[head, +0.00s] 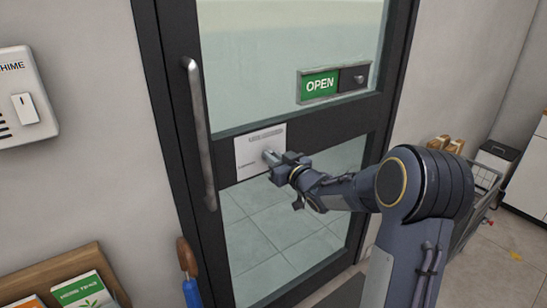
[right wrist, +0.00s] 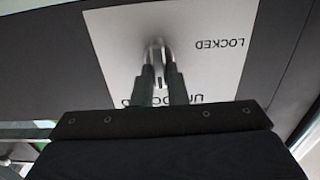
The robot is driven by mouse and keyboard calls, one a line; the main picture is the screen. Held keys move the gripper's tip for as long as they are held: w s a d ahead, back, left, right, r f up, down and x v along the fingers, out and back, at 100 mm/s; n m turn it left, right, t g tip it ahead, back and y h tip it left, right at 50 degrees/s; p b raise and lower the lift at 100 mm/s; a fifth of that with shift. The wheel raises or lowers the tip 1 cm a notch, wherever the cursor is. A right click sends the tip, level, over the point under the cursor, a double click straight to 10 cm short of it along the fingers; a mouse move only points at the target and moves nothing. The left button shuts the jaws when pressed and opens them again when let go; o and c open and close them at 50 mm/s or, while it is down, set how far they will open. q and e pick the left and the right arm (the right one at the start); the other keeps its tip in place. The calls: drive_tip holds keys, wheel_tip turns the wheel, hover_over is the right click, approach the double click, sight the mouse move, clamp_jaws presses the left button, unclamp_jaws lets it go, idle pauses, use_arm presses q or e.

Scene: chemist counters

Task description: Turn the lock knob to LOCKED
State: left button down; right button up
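The lock knob (right wrist: 157,48) is a small silvery grip on a pale square plate (head: 252,152) on the door's dark middle rail. The plate also shows in the right wrist view (right wrist: 110,45). There, the word LOCKED (right wrist: 221,43) reads upside down at the upper right. A second label (right wrist: 188,99) at the bottom, partly hidden by my fingers, looks like UNLOCKED. My right gripper (right wrist: 159,75) is at the plate, its two fingers close together on either side of the knob. The knob's exact angle is hard to tell. My left gripper is out of view.
The glass door has a long vertical handle (head: 201,130) and a green OPEN sign (head: 320,85) above the plate. A white wall box (head: 24,100) hangs at left. A wooden rack (head: 50,272) with packets stands lower left. A wire basket (head: 484,178) stands right of the door.

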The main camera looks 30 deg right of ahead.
clamp_jaws()
drive_tip(key=shift+a+f+n+b, duration=0.2)
drive_tip(key=shift+n+b, duration=2.5)
drive_tip(key=shift+n, duration=0.3)
drive_tip(key=shift+a+f+n+b, duration=0.2)
drive_tip(key=shift+f+n+b, duration=0.05)
drive_tip(key=shift+n+b, duration=2.65)
drive_tip(key=shift+a+f+n+b, duration=0.2)
drive_tip(key=shift+n+b, duration=2.35)
drive_tip(key=shift+n, duration=0.55)
drive_tip(key=o, duration=0.7)
unclamp_jaws()
